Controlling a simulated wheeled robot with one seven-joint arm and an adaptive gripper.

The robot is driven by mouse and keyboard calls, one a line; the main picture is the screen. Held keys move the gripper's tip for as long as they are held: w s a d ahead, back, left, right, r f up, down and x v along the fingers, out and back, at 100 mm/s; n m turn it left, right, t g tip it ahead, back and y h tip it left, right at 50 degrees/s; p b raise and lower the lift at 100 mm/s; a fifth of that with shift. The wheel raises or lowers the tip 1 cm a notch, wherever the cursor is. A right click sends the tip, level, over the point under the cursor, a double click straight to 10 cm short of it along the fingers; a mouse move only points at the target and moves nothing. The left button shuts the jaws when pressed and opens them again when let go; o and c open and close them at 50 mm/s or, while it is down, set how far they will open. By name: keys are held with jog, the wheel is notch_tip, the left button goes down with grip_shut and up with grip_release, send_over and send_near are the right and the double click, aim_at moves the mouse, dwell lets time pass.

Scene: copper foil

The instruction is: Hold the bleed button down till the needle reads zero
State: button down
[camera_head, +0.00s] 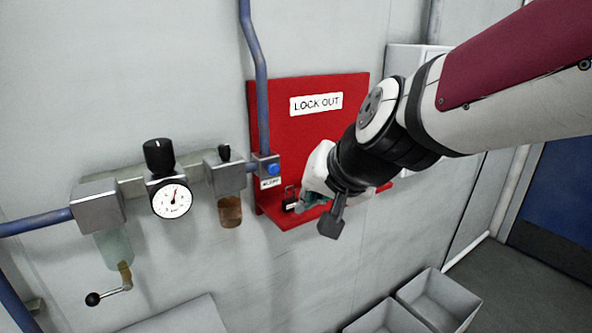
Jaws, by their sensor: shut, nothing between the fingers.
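The bleed button (273,169) is a small blue knob on a grey block at the end of the pipe fittings, with a white label (271,183) below it. My wrist partly hides the fingers.
The red lock-out board (285,130) has a shelf holding a dark padlock (290,200) beside my gripper. A blue pipe (261,85) runs above the button. A lever handle (108,296) hangs lower left. Grey bins (440,297) stand lower right.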

aim_at(273, 169)
jog(key=w+a+b, duration=0.1)
jog(key=w+a, duration=0.3)
jog(key=w, duration=0.3)
jog(key=shift+a, duration=0.35)
jog(key=shift+s, duration=0.1)
jog(key=shift+a, duration=0.1)
dwell(1.1)
jog(key=shift+w+a+b, duration=0.15)
jog(key=shift+w+b, duration=0.2)
jog(key=shift+b, duration=0.05)
jog(key=shift+w+a+b, duration=0.3)
jog(key=shift+w+b, duration=0.15)
jog(key=shift+w, duration=0.05)
dwell(4.8)
